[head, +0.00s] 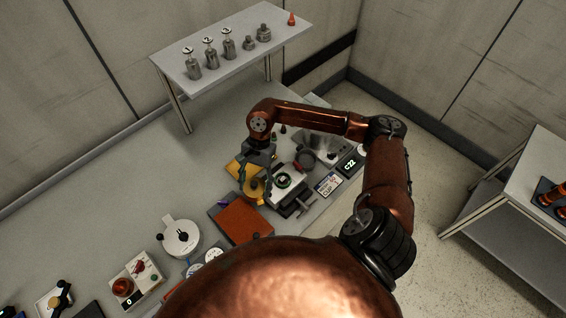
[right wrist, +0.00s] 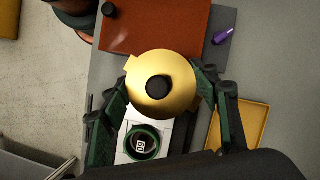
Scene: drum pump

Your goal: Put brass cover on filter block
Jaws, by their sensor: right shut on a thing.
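The brass cover (right wrist: 150,66) is a round golden disc with side tabs and a black knob. It also shows in the head view (head: 254,190). My right gripper (right wrist: 163,82) is shut on it, with a green finger on either side. The filter block (right wrist: 140,145) is pale with a dark green ring around a dark round opening that holds a small white marked piece. In the wrist view the cover hides the block's upper end; the ring stays uncovered. In the head view the block (head: 284,182) is right of the cover. My left gripper is not seen.
An orange-brown mat (right wrist: 150,27) lies beside the cover, with a purple piece (right wrist: 223,36) near it. A yellow tray (right wrist: 245,125) is on the other side. A scale reading 22 (head: 349,163) and a grey bowl (head: 305,157) stand near the block. A shelf (head: 235,48) holds weights behind.

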